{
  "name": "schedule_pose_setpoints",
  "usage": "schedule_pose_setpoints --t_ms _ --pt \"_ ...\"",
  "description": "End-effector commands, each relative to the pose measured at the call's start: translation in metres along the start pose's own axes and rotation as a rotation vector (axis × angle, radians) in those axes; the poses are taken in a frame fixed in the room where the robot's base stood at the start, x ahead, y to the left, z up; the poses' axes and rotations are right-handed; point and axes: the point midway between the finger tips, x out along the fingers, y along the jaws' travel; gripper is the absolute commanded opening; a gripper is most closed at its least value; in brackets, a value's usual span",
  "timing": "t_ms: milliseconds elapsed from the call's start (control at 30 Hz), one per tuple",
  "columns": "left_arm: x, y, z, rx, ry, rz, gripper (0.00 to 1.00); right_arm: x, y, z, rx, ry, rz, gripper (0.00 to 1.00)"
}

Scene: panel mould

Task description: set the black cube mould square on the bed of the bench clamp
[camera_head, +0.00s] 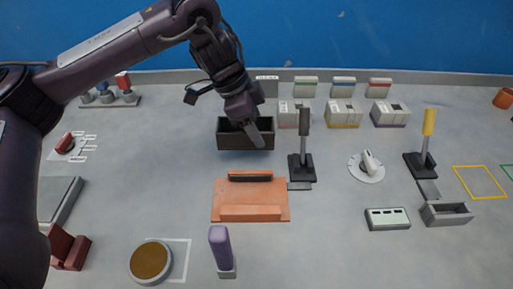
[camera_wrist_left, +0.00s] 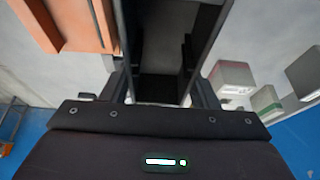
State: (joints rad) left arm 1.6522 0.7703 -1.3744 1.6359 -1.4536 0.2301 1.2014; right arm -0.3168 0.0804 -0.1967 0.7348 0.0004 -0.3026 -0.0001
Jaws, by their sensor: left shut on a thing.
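The black cube mould (camera_head: 232,142) is an open-topped dark box behind the bench clamp in the head view. My left gripper (camera_head: 258,132) comes down onto it from above and is shut on it. In the left wrist view the mould (camera_wrist_left: 165,50) fills the space between the fingers of the gripper (camera_wrist_left: 163,88). The bench clamp (camera_head: 228,199) has an orange bed with a dark bar at its back and a raised orange block at its front; part of it shows in the wrist view (camera_wrist_left: 35,22). Whether the mould touches the table is unclear. My right gripper is out of view.
A black-handled lever stand (camera_head: 303,160) stands right of the clamp. A purple-topped post (camera_head: 221,248) and a round brown-topped disc (camera_head: 150,261) stand in front. Several pale blocks (camera_head: 342,114) line the back right. A white dial (camera_head: 367,165) lies farther right.

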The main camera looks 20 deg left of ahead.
Motion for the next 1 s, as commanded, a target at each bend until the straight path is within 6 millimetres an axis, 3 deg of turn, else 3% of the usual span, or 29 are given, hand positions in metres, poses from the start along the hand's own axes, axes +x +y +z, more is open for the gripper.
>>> schedule_pose_setpoints --t_ms 433,833,867,1000 --pt "0.047 0.0 0.02 0.001 0.0 -0.001 0.27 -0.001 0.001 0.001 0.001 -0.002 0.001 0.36" --pt "0.053 0.0 0.022 0.001 0.001 -0.001 0.27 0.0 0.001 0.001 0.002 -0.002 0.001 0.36" --pt "0.053 0.0 0.022 0.001 0.0 0.0 0.57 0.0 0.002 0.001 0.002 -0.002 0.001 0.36" --pt "0.053 0.0 0.022 0.001 0.0 -0.001 0.75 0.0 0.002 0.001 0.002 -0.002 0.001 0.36"
